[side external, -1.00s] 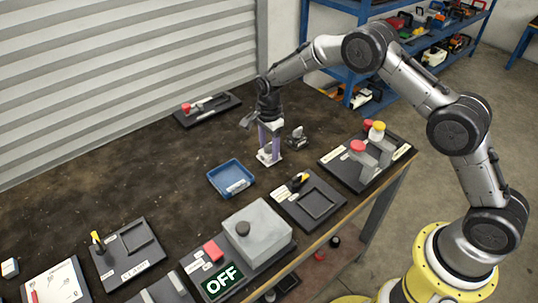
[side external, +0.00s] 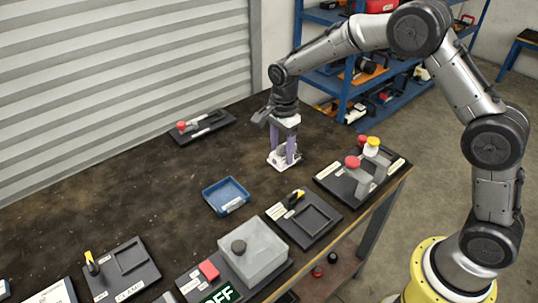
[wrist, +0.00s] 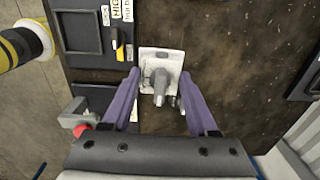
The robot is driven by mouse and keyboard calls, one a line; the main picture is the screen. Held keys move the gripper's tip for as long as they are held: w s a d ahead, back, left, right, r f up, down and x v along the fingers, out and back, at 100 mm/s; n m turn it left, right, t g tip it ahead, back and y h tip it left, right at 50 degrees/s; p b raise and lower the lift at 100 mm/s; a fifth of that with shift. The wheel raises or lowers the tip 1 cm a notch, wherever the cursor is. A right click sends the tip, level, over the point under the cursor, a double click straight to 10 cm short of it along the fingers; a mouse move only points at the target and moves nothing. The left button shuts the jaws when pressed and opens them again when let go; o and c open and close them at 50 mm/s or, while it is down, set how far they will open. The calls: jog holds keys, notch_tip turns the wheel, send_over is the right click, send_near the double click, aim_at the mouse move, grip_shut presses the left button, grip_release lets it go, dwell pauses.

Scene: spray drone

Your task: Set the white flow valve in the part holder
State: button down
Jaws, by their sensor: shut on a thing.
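The white flow valve, a white square plate (side external: 279,162), is at the lower end of my gripper (side external: 287,158) in the side view. In the wrist view the plate (wrist: 147,60) lies between the purple fingertips of my gripper (wrist: 159,80), with a grey pipe-like piece in front of it. My gripper is shut on the white flow valve. Whether the grey piece belongs to the valve or is a separate part close by is unclear. A black fixture with a square recess (side external: 325,236) stands nearer the front edge. I cannot tell which fixture is the part holder.
A blue tray (side external: 225,196) lies left of my gripper. A fixture with red and yellow knobs (side external: 338,181) stands to the right near the table edge. A grey box (side external: 265,253) stands in front.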

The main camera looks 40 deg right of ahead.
jog(key=s+r, duration=0.2)
jog(key=s, duration=1.2)
jog(key=s+r, duration=0.3)
jog(key=s, duration=1.2)
send_over(311, 220)
jog(key=f, duration=0.9)
jog(key=shift+s+d+f, duration=0.1)
jog(key=shift+s+f, duration=0.1)
jog(key=shift+f, duration=0.05)
jog(key=shift+w+f, duration=0.15)
jog(key=shift+f, duration=0.75)
jog(key=shift+w+f, duration=0.1)
jog(key=shift+f, duration=0.75)
jog(key=shift+f, duration=0.1)
jog(key=shift+c, duration=0.9)
grip_release()
jog(key=shift+f, duration=0.1)
